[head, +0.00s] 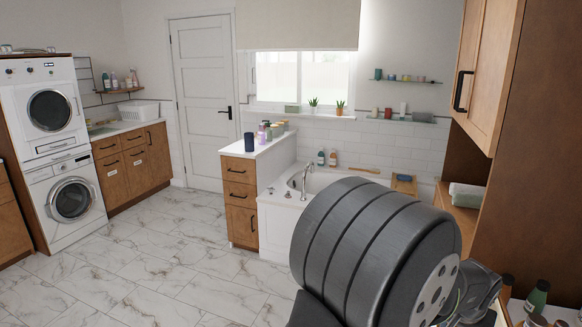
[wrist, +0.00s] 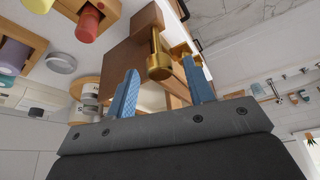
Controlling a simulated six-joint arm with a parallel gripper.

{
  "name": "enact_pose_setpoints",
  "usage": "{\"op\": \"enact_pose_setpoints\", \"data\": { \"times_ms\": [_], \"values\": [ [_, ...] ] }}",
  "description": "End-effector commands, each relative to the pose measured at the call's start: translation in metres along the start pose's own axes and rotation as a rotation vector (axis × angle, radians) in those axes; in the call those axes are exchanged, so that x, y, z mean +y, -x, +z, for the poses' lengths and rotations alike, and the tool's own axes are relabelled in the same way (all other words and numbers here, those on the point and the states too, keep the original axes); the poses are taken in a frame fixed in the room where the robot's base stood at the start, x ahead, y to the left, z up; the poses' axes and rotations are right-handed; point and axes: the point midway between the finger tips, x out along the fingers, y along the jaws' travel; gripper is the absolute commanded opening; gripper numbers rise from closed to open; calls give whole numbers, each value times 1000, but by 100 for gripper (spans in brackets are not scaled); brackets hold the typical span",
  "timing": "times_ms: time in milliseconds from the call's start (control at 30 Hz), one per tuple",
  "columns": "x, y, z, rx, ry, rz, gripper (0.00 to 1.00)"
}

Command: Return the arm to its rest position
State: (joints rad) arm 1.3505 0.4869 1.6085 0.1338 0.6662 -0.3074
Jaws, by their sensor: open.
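My arm's thick dark ribbed link fills the lower middle of the head view, in front of the bath. My gripper (wrist: 160,65) shows in the wrist view with its two blue fingers spread apart. Nothing is clearly held between them. A gold-coloured fitting (wrist: 158,62) shows beyond the gap, and I cannot tell its distance. In the head view the fingers cannot be made out behind the arm.
At the lower right of the head view, a green bottle (head: 537,296) and other small items stand close to my arm. A tall wooden cabinet (head: 540,150) is on the right. The white bath (head: 283,222) lies behind the arm. Marble floor (head: 150,255) is clear at left.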

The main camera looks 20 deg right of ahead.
Motion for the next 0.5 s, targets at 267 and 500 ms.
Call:
{"op": "enact_pose_setpoints", "data": {
  "times_ms": [267, 500],
  "values": [
    [1, 27, -1, 5, 71, -28, 48],
    [3, 74, -1, 5, 70, -28, 48]
  ]
}}
